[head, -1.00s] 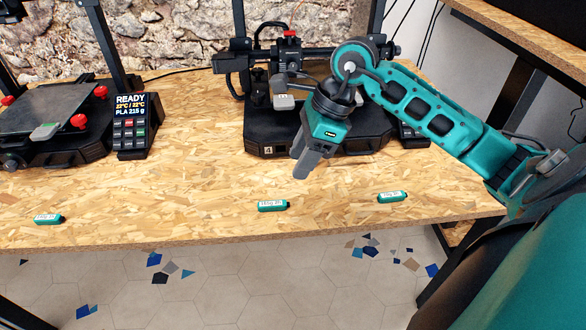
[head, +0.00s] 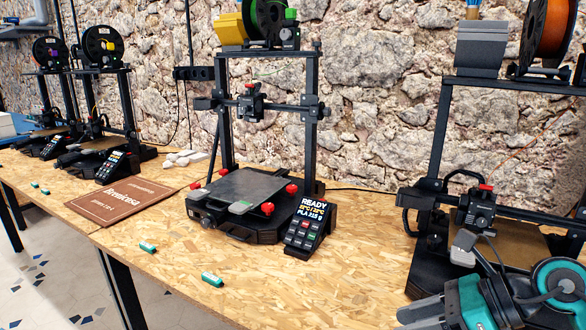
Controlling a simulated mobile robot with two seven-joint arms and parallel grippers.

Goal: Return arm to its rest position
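My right arm shows at the lower right corner, teal and dark grey. Its gripper (head: 424,312) is at the bottom edge, in front of the right-hand printer (head: 476,212) and low over the wooden bench (head: 340,290). The grey fingers are partly cut off by the frame, so I cannot tell how far apart they are. I see nothing held between them. My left arm and gripper are not in view.
A middle printer (head: 240,190) has a display reading READY (head: 309,225). Two small teal labelled pieces (head: 212,279) (head: 147,247) lie near the bench's front edge. A brown board (head: 118,201) and more printers (head: 100,150) are further left. A stone wall is behind.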

